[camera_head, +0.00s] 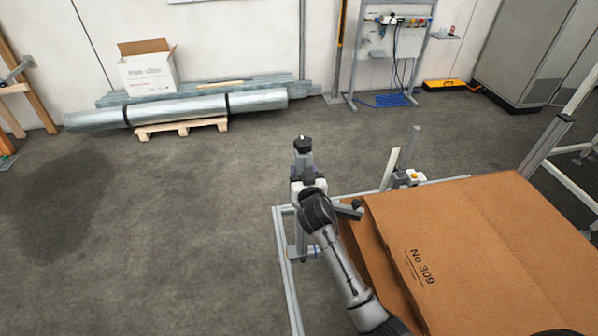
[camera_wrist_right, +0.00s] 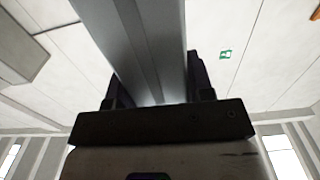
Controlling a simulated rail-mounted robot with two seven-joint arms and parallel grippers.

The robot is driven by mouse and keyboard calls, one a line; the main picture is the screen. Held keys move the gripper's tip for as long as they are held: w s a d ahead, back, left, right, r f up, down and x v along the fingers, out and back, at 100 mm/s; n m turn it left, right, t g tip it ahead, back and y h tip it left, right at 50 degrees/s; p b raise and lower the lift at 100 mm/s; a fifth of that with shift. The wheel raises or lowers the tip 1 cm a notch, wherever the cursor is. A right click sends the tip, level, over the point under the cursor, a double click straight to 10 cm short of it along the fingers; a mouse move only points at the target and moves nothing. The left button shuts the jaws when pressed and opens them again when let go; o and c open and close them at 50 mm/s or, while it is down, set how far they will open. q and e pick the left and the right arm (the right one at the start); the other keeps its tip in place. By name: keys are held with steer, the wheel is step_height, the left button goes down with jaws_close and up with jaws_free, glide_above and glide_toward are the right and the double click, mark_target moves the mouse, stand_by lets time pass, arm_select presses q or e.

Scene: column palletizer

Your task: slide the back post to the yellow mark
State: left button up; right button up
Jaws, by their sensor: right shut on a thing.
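In the head view my right gripper (camera_head: 304,181) is at the left back corner of the metal frame, left of the large carton. In the right wrist view the post (camera_wrist_right: 150,42) runs up between the two dark fingers of the gripper (camera_wrist_right: 155,92). The arm and gripper hide much of the lower post. I cannot make out a yellow mark. My left gripper is not in view.
A large brown carton (camera_head: 480,235) marked "No 309" fills the right front on the frame (camera_head: 285,260). A thin post (camera_head: 409,150) and a small box with a yellow button (camera_head: 411,177) stand behind it. The floor to the left is clear.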

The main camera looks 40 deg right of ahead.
steer(key=shift+a, duration=0.15)
steer(key=o, duration=1.3)
steer(key=shift+w+a, duration=0.1)
steer(key=shift+w, duration=0.05)
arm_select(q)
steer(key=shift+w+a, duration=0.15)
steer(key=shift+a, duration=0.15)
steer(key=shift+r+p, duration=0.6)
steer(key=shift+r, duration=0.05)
arm_select(e)
steer(key=shift+v, duration=6.95)
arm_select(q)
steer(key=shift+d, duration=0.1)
